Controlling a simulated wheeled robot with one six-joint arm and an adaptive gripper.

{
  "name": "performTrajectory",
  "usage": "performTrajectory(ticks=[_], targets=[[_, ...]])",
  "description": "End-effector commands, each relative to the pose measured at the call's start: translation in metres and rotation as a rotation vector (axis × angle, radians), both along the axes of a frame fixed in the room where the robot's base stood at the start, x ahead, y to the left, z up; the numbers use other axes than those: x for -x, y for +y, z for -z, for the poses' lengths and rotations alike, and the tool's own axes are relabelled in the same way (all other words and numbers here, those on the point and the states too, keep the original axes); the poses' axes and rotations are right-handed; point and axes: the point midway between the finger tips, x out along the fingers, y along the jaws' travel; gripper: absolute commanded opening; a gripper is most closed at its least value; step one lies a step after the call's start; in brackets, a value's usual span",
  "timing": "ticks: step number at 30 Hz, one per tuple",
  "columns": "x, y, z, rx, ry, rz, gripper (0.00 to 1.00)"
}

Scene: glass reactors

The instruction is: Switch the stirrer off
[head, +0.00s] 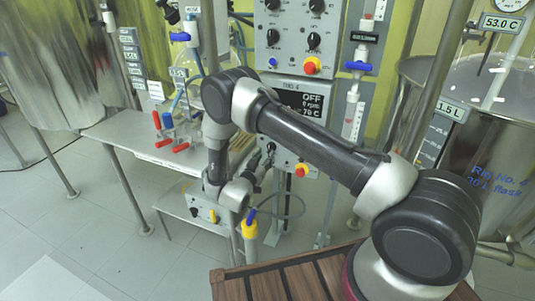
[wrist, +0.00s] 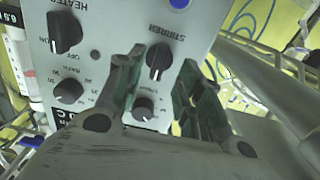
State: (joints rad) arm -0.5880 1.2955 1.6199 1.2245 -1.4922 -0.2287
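The grey control panel shows in the wrist view (wrist: 110,20) with HEATER and STIRRER labels. The black stirrer switch knob (wrist: 158,58) is under the STIRRER label. My gripper (wrist: 160,66) is open, with one dark finger on each side of this knob. I cannot tell whether the fingers touch it. A round dial knob (wrist: 143,107) is below, partly between the fingers. In the head view my gripper (head: 264,163) is at the lower panel (head: 283,157), covering much of it.
The heater knob (wrist: 65,32) and its dial (wrist: 68,90) are left of my gripper. A red-and-yellow stop button (head: 302,170) is right of it. A small bench (head: 150,140) with red-handled valves and glass vessels on metal legs stand close by.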

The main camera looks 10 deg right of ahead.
Motion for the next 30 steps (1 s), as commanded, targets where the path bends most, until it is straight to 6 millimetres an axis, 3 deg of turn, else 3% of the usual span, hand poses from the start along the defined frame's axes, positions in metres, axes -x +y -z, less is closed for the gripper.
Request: performTrajectory(ticks=[6,12,26,30], targets=[[0.040,0.030,0.000,0.002,0.001,-0.004,0.37],[0.060,0.044,0.000,0.000,0.000,-0.002,0.37],[0.065,0.047,0.000,0.000,0.000,0.000,0.37],[0.056,0.048,-0.007,-0.027,0.007,-0.011,0.37]])
